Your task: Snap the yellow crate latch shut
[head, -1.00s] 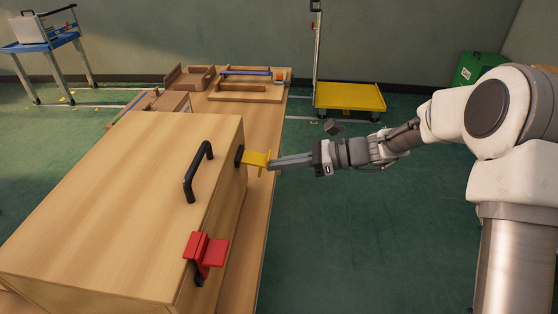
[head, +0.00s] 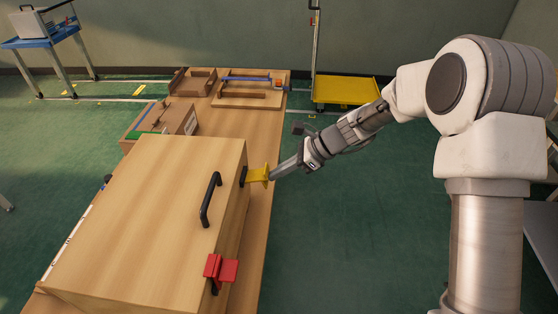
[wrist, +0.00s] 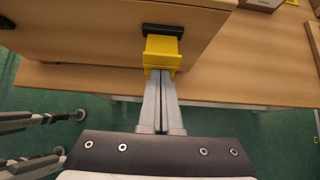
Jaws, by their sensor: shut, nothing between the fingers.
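The yellow crate latch (head: 258,174) sits on the side wall of the wooden crate (head: 150,200), near its far end, at a black mount. Its yellow plate sticks outward from the wall. In the wrist view the latch (wrist: 162,50) is at top centre, below its black mount. My gripper (head: 272,175) is shut and empty, with its fingertips at the outer edge of the latch. In the wrist view the fingertips (wrist: 160,76) meet the latch's lower edge; I cannot tell whether they touch it or sit just under it.
A red latch (head: 221,268) is on the same crate edge, nearer me. A black handle (head: 210,199) stands on the lid between the two latches. Wooden trays and a smaller box (head: 172,120) lie farther back on the table.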

